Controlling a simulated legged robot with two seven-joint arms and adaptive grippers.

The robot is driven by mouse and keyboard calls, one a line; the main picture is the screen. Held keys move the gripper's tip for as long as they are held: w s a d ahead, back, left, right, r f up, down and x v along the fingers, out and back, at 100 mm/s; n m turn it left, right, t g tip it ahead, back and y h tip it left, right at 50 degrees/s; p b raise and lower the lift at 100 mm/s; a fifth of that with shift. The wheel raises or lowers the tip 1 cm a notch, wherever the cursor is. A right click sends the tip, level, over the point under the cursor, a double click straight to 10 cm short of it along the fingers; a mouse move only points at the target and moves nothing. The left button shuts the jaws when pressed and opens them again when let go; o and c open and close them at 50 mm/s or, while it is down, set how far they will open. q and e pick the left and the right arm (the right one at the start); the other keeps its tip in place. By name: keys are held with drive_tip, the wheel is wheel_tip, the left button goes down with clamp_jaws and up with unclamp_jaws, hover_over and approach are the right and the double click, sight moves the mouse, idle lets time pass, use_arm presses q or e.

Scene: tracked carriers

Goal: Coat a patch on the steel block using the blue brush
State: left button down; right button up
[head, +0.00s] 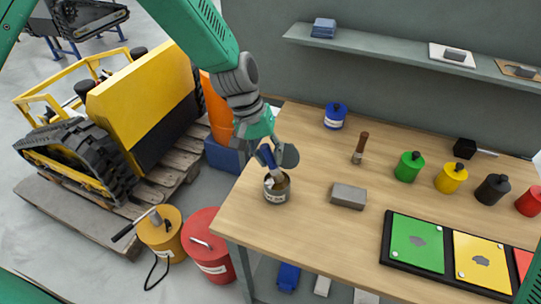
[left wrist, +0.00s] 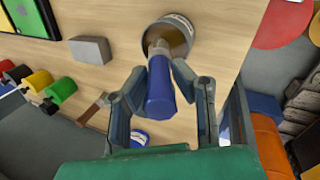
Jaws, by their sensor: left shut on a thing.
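My left gripper (head: 272,157) is shut on the blue brush (head: 269,158), just above a small open tin (head: 275,195) near the table's left edge. The brush is tilted, with its head down inside the tin's mouth. The left wrist view shows the blue handle (left wrist: 160,85) between the fingers and the tin's rim (left wrist: 185,28) around the brush head. How deep the bristles reach is hidden. The grey steel block (head: 348,196) lies flat on the table to the right of the tin, apart from it; it also shows in the left wrist view (left wrist: 90,50). My right gripper is not in view.
Green (head: 409,166), yellow (head: 450,177) and other pots stand at the right. A black tray (head: 384,243) with coloured panels lies front right. The table around the block is clear.

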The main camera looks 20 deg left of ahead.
sight(268, 146)
use_arm(q)
drive_tip(key=shift+a+f, duration=0.15)
drive_tip(key=shift+a, duration=0.1)
drive_tip(key=shift+d+f, duration=0.15)
drive_tip(key=shift+f, duration=0.15)
idle(0.4)
drive_tip(key=shift+s+f, duration=0.1)
drive_tip(key=shift+f, duration=0.05)
idle(1.4)
wheel_tip(268, 146, up, 2)
drive_tip(key=shift+r+p, duration=0.1)
drive_tip(key=shift+p, duration=1)
wheel_tip(268, 146, up, 5)
drive_tip(key=p, duration=0.4)
drive_tip(key=shift+p, duration=0.3)
